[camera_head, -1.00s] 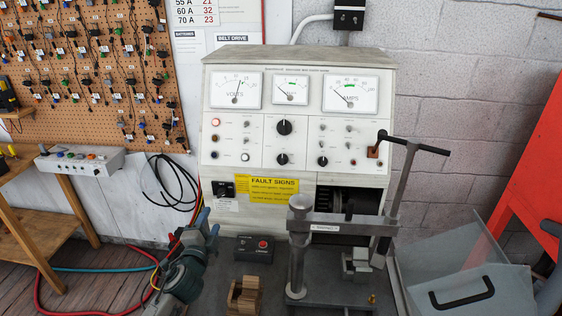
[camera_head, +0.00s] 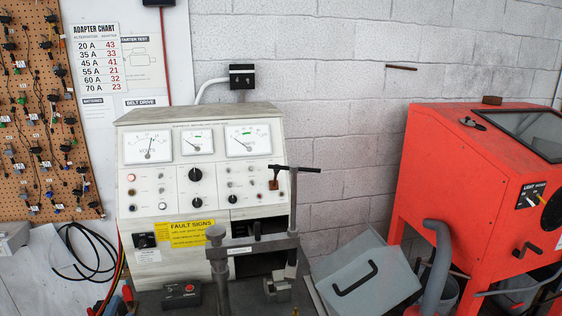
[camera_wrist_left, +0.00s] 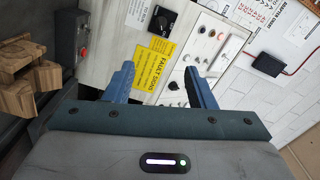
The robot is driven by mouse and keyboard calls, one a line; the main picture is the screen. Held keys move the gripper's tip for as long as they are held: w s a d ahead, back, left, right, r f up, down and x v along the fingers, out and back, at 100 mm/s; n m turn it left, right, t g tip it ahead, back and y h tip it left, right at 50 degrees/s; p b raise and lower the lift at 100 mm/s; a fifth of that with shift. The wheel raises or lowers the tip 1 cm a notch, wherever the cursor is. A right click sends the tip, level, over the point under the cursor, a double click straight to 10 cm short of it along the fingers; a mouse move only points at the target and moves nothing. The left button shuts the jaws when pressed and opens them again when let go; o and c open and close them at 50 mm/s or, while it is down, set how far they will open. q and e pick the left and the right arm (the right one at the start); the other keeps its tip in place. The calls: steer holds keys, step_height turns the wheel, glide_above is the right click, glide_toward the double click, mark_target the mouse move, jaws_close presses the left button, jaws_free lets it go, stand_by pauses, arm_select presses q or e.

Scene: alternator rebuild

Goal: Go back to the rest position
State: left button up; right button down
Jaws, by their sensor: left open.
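My left gripper (camera_wrist_left: 162,88) shows in the left wrist view with its two blue fingers spread apart and nothing between them. My right gripper is in neither view.
A red cabinet (camera_head: 455,165) stands at the right with a grey hose (camera_head: 438,265). The clamp post (camera_head: 218,270) rises in front of the bench. Wooden blocks (camera_wrist_left: 18,75) lie left in the wrist view.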

arm_select(q)
steer(key=s+d+f+n+g+h, duration=0.1)
steer(key=s+d+f+n+g, duration=0.35)
steer(key=s, duration=0.65)
steer(key=s+d+f+n+g+h, duration=0.1)
steer(key=s+d+f+n+g, duration=0.3)
steer(key=s, duration=0.6)
steer(key=s+d+f+n+g+h, duration=0.1)
steer(key=s+d+f+n+g, duration=0.3)
steer(key=s, duration=0.7)
step_height(320, 180, down, 36)
steer(key=a+r+m+g+b, duration=0.1)
steer(key=a+g+b, duration=0.2)
steer(key=b, duration=0.2)
steer(key=s+a+f+b, duration=0.1)
steer(key=s+f+b, duration=0.2)
steer(key=s+f, duration=1.5)
step_height(320, 180, down, 5)
steer(key=shift+s+r+g, duration=0.2)
steer(key=shift+s+g, duration=0.05)
steer(key=shift+g, duration=0.2)
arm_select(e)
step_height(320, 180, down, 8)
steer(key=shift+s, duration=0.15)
